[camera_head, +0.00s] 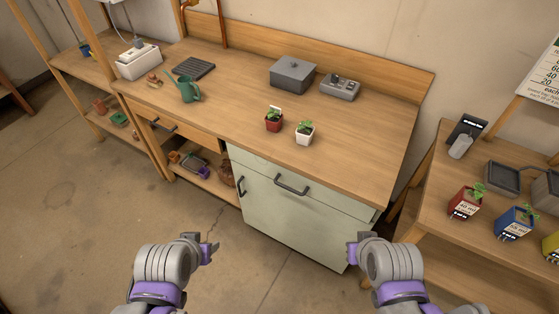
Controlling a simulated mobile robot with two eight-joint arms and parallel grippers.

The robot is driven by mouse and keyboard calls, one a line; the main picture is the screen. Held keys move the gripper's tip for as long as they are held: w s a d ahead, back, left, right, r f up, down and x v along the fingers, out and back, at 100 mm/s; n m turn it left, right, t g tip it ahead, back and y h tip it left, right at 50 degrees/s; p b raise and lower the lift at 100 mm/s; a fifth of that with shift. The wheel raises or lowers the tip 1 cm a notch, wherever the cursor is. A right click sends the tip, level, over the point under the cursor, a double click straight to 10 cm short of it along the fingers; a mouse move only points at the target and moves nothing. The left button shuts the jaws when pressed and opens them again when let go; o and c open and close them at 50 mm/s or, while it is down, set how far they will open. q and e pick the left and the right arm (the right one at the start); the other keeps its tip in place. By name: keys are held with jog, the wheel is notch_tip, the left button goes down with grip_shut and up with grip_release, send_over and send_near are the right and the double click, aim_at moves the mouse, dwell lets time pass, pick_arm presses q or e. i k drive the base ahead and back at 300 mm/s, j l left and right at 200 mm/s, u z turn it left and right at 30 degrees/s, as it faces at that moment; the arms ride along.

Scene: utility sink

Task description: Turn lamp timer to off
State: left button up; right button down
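No part is clearly marked as the lamp timer. A small grey box with knob-like parts on top (340,88) stands at the back right of the wooden bench and may be it; its setting is too small to read. My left gripper (207,248) and my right gripper (353,250) are low in front of the bench, over the floor and well apart from the box. Both look empty, but their finger gaps cannot be made out.
A lidded grey box (292,75) stands left of the knobbed box. Two potted seedlings, in a red pot (273,124) and a white pot (304,136), stand nearer the front. A green watering can (188,90) is at left. A side table (440,205) with pots is at right.

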aim_at(334, 79)
jog(key=i+u, duration=0.35)
jog(key=i+l+u, duration=0.35)
jog(key=i, duration=0.2)
jog(key=i+j, duration=0.05)
jog(key=j, duration=0.05)
